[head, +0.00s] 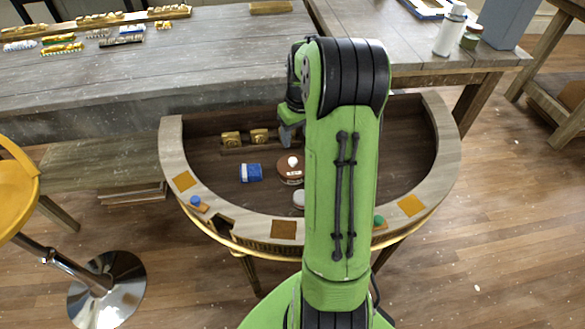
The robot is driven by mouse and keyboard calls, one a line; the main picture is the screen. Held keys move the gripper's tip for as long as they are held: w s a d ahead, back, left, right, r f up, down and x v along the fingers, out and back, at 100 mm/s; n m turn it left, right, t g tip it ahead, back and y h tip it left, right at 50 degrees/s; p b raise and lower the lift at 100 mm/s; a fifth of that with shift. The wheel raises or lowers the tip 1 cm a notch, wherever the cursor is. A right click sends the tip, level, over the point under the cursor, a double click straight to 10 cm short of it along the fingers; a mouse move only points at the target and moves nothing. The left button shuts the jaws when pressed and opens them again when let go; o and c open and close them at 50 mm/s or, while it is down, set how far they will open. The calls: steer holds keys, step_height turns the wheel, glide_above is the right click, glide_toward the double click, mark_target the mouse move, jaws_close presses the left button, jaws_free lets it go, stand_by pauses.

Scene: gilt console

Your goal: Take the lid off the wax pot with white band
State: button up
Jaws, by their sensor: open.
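A round brown pot (290,174) with a pale knob-like spot on top stands on the dark recessed top of the half-round console. It looks like the wax pot, with its lid seemingly on; a white band is not clear at this size. A small whitish round object (299,198) sits just in front of it, partly behind my arm. My gripper (287,136) hangs above and behind the brown pot, apart from it. It is open with nothing seen in it. My green arm hides part of the gripper and the right middle of the console.
The half-round console (172,150) has a raised pale rim with orange squares. A blue and white packet (251,173) lies left of the pot. Two gilt blocks (245,138) stand at the back. Blue (196,202) and green (379,221) knobs sit on the rim.

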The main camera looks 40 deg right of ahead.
mark_target(293, 160)
steer(key=f+b, duration=0.1)
steer(key=f, duration=0.2)
steer(key=w+f+b, duration=0.1)
steer(key=f, duration=0.3)
steer(key=f+b, duration=0.1)
steer(key=f, duration=0.3)
steer(key=shift+w, duration=0.35)
steer(key=shift+r, duration=0.1)
jaws_close()
